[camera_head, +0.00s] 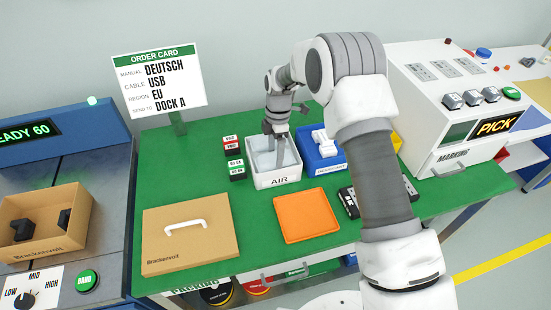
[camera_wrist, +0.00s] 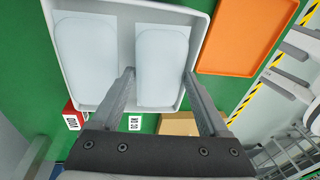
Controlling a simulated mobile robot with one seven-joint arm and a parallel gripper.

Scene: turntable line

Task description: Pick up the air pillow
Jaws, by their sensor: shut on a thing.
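Two pale, translucent air pillows lie side by side in the white bin marked AIR (camera_head: 276,181). In the wrist view one air pillow (camera_wrist: 160,62) is between my gripper's fingers and another (camera_wrist: 84,60) lies beside it on the left, against the white bin wall (camera_wrist: 50,25). My gripper (camera_head: 281,150) reaches down into the bin. In the wrist view its two fingers (camera_wrist: 160,92) flank the pillow's near part, and they are shut on it. The pillow still appears to be inside the bin; whether it touches the floor I cannot tell.
A blue bin (camera_head: 322,155) stands right of the white bin. Small red and green label blocks (camera_head: 231,143) stand to its left.

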